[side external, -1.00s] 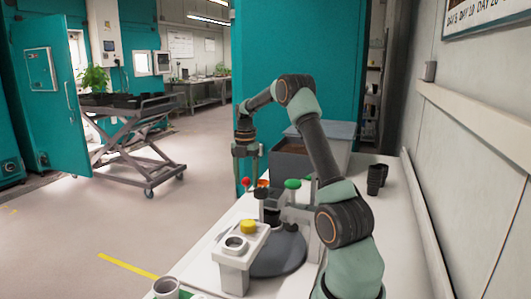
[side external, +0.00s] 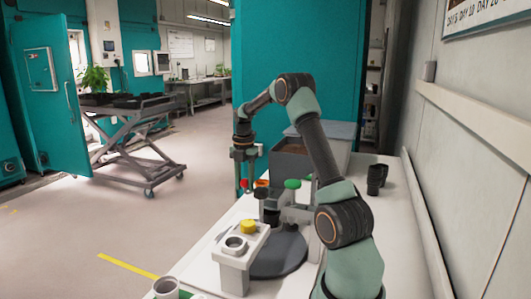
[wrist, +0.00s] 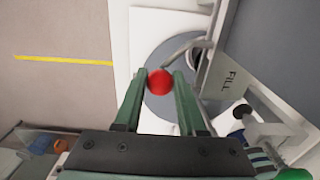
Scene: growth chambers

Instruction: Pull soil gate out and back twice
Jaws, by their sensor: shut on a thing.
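A red ball knob (wrist: 159,82) sits between my fingertips in the wrist view. A grey bar (wrist: 186,47) runs from near the knob toward a light plate marked FILL (wrist: 228,82); it looks like the soil gate's handle. My gripper (wrist: 160,83) is shut on the red knob, one green finger on each side. In the side view, my gripper (side external: 248,184) points down, and the red knob (side external: 244,184) shows partly behind its fingers. The gate plate itself cannot be made out.
A round grey turntable (side external: 278,254) lies beneath. A white stand with a yellow button (side external: 248,226) is in front. A green knob (side external: 292,184) and a grey soil bin (side external: 292,161) are close by. Black pots (side external: 376,180) stand at right on the white bench.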

